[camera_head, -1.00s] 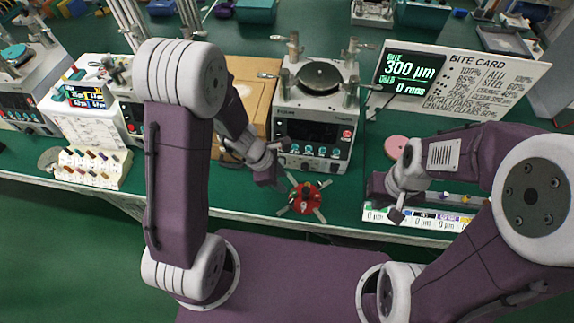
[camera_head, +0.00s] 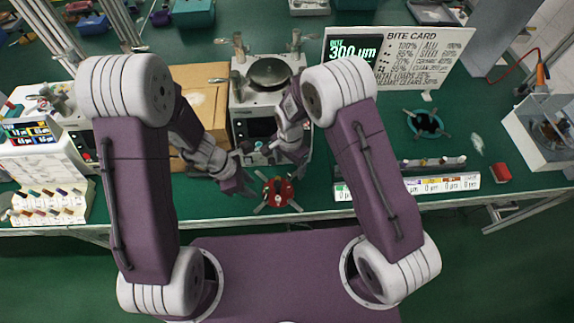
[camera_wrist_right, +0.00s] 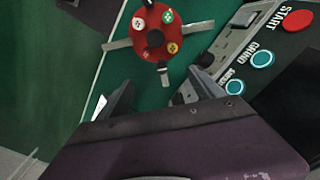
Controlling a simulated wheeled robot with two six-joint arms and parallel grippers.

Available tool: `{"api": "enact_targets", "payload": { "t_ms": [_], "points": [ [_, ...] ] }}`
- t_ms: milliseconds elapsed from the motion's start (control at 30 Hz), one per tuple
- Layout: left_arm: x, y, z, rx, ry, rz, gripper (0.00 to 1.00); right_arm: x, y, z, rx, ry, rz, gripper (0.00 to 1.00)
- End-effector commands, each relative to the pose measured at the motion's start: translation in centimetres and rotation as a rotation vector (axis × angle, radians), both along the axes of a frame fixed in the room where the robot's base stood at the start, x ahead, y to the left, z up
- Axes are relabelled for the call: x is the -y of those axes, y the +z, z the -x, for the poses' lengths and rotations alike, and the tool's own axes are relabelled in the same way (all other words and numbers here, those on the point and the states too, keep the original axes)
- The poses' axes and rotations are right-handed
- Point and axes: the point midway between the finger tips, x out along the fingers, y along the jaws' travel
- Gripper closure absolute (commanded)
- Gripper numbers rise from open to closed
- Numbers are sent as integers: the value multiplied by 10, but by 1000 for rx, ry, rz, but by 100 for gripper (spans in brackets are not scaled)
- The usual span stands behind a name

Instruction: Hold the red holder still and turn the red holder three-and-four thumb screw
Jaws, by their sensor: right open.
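The red holder (camera_head: 277,193) is a round red piece with several grey arms, lying on the green bench top near its front edge. In the right wrist view the red holder (camera_wrist_right: 150,22) shows coloured, numbered screw heads around a dark centre. My left gripper (camera_head: 248,188) is just left of the holder, close to its left arms; whether its jaws are apart or touch the holder is unclear. My right gripper (camera_head: 302,158) is above and behind the holder, to its right. In the right wrist view my right gripper (camera_wrist_right: 162,90) is open and empty, its fingers short of the holder.
The lapping machine (camera_head: 240,128) stands right behind the holder, with buttons on its front. A bite card board (camera_head: 400,58) and a white labelled strip (camera_head: 455,183) are to the right. A rack of coloured pegs (camera_head: 45,203) is at the left.

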Motion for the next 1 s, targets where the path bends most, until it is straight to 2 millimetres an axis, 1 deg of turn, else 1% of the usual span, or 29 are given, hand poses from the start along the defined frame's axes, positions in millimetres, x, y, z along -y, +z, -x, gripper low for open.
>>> {"api": "enact_targets", "payload": {
  "t_ms": [33,100,200,267,367,500,600,700,833,1000],
  "points": [
    [0,0,0,0,0,0,64,-4,-5,-1,-3,-15,1,23],
    [0,0,0,0,0,0,64,-6,-8,-1,-4,-30,2,23],
    [0,0,0,0,0,0,64,-6,-9,-2,-4,-34,2,23],
    [0,0,0,0,0,0,64,-6,-14,-1,-4,-34,3,23],
    [0,0,0,0,0,0,64,-5,-30,0,-7,-33,4,23],
    [0,0,0,0,0,0,64,-5,-59,0,-6,-33,3,23],
    [0,0,0,0,0,0,64,-5,-77,-1,-6,-33,3,23],
    [0,0,0,0,0,0,64,-5,-90,-1,-4,-32,3,23],
    [0,0,0,0,0,0,64,-5,-97,-2,-3,-32,1,23],
    [0,0,0,0,0,0,64,-5,-98,-2,-3,-32,1,23]
  ]
}}
